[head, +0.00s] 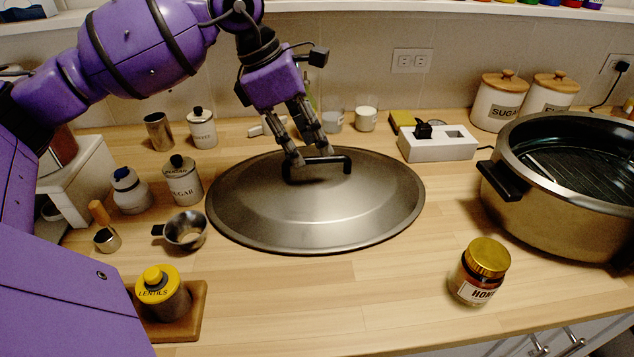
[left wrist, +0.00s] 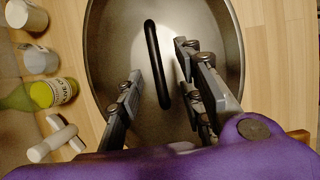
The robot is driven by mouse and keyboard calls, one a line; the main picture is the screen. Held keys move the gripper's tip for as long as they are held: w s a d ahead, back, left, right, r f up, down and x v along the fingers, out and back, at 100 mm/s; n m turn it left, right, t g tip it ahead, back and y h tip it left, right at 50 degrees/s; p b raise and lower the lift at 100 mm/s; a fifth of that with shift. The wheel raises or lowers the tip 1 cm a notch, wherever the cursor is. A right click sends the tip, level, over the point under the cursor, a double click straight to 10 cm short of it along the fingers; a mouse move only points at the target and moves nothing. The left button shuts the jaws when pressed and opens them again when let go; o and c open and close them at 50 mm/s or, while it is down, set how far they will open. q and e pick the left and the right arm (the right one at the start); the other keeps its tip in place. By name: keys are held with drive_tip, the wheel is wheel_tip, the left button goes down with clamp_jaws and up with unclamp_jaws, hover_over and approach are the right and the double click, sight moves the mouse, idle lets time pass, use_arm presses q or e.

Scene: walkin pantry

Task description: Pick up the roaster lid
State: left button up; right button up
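The roaster lid (head: 315,215) is a wide grey metal dome lying flat on the wooden counter. Its black bar handle (head: 318,163) stands up at the top. My left gripper (head: 310,154) is over the lid from behind, with its fingers pointing down at the handle. In the left wrist view, the left gripper (left wrist: 158,62) is open, with one finger on each side of the black handle (left wrist: 158,65) and gaps between. Whether the fingertips touch the lid (left wrist: 215,15) I cannot tell. My right gripper is not in view.
The large open roaster pan (head: 540,215) stands at the right. A honey jar (head: 480,272) is near the front. A metal cup (head: 186,231), a sugar jar (head: 182,182) and a lentils jar (head: 162,293) stand left of the lid. A white box (head: 438,145) is behind right. The front middle is clear.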

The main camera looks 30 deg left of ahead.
sight(317, 175)
use_arm(q)
drive_tip(key=x, duration=0.4)
drive_tip(key=shift+w+a+f, duration=0.1)
drive_tip(key=shift+a+f, duration=0.05)
drive_tip(key=shift+a, duration=0.05)
clamp_jaws()
